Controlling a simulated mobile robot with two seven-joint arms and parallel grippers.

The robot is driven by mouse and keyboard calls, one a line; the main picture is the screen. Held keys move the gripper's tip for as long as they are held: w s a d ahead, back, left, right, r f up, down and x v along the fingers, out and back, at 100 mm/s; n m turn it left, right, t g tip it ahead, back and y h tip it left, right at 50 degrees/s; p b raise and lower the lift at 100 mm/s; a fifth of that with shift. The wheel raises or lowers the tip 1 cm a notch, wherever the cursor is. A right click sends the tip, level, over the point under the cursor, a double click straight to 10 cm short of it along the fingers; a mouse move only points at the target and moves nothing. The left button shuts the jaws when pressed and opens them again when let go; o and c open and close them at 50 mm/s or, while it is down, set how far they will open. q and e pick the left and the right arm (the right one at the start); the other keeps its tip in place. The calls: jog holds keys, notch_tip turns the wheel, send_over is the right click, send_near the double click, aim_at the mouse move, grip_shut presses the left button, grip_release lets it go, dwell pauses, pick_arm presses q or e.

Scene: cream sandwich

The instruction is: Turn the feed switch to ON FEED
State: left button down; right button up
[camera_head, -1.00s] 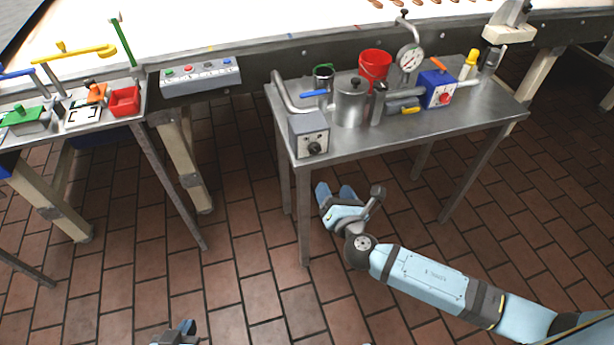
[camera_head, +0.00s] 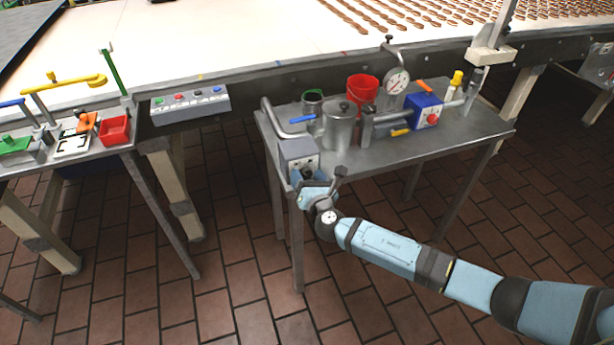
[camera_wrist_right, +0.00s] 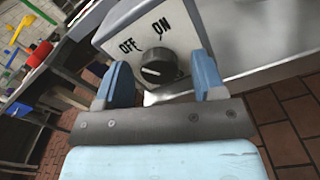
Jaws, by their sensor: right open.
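The feed switch is a grey box (camera_head: 298,150) at the front left corner of the metal table. In the right wrist view its front panel reads OFF on the left and ON on the right. A round black knob (camera_wrist_right: 158,68) sits below these labels; which one it points to is not clear to me. My right gripper (camera_head: 306,180) is in front of the panel. In the wrist view its open blue fingers (camera_wrist_right: 163,80) stand on either side of the knob, with gaps and no clear contact. My left gripper is out of view.
On the same table (camera_head: 440,145) stand a steel pot (camera_head: 339,128), a red bucket (camera_head: 362,90), a pressure gauge (camera_head: 396,80) and a blue box with a red knob (camera_head: 422,110). A grey button panel (camera_head: 190,104) is to the left. The conveyor runs behind.

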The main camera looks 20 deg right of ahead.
jog(key=shift+w, duration=0.25)
jog(key=c, duration=0.9)
